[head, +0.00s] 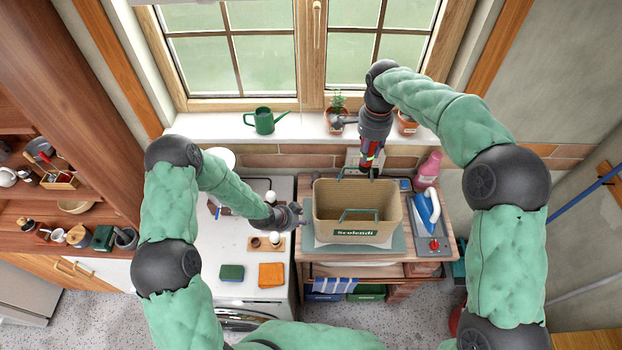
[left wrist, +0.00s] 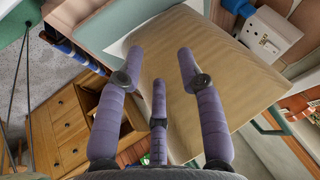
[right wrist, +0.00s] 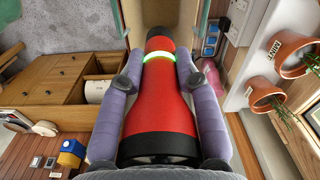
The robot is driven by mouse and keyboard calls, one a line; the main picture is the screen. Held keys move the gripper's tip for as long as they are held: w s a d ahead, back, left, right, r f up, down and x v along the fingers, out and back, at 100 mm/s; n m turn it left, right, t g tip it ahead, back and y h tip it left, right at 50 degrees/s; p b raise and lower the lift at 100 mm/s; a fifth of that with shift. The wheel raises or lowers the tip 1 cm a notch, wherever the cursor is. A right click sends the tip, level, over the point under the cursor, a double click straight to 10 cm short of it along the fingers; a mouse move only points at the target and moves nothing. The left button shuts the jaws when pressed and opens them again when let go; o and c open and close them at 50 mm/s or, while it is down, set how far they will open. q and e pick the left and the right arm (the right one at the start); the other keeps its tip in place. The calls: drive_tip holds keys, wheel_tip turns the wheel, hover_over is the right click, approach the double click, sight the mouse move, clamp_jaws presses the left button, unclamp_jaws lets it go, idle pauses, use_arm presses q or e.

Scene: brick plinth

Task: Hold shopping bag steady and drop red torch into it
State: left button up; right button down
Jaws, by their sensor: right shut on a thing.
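The tan shopping bag (head: 335,206) stands upright on a mat, with its mouth open and two green handles showing. My left gripper (head: 300,215) is at the bag's left side. In the left wrist view its fingers (left wrist: 160,80) are spread, with the tan bag wall (left wrist: 235,80) before them; contact cannot be told. My right gripper (head: 371,145) is shut on the red torch (head: 369,160), above the bag's far edge. In the right wrist view the fingers (right wrist: 158,85) flank the torch (right wrist: 160,105), which has a black end and a glowing green ring.
An iron (head: 428,208) and a pink bottle (head: 428,170) stand right of the bag. A white worktop with a green sponge (head: 231,273) and orange cloth (head: 271,275) lies left.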

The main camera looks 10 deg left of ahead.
drive_tip(key=shift+w, duration=0.1)
use_arm(q)
drive_tip(key=w+r+m+t+y, duration=0.1)
drive_tip(key=w+r+m, duration=0.7)
drive_tip(key=w+m, duration=0.6)
drive_tip(key=s+d+r+m+g+y, duration=0.3)
drive_tip(key=s+r+m+g, duration=0.3)
drive_tip(key=s+r, duration=0.15)
wheel_tip(320, 180, down, 11)
drive_tip(key=d, duration=0.1)
drive_tip(key=shift+f+n, duration=0.2)
drive_tip(key=shift+n, duration=0.1)
